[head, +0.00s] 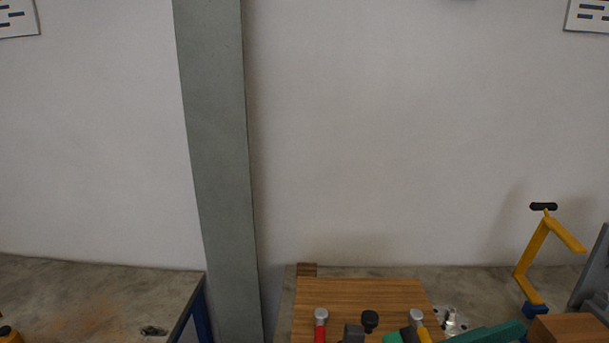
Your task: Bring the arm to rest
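My gripper is not in view, and no part of my arm can be made out for sure. Flanged vessels do not show in the head view either.
A wooden board (360,292) lies on the right bench (470,285). Red-handled (320,322) and yellow-handled (419,324) tools, a black knob (370,320) and a green piece (490,334) show at the bottom edge. A yellow stand (530,258) rises right. A grey pillar (215,150) separates the left bench (90,295).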

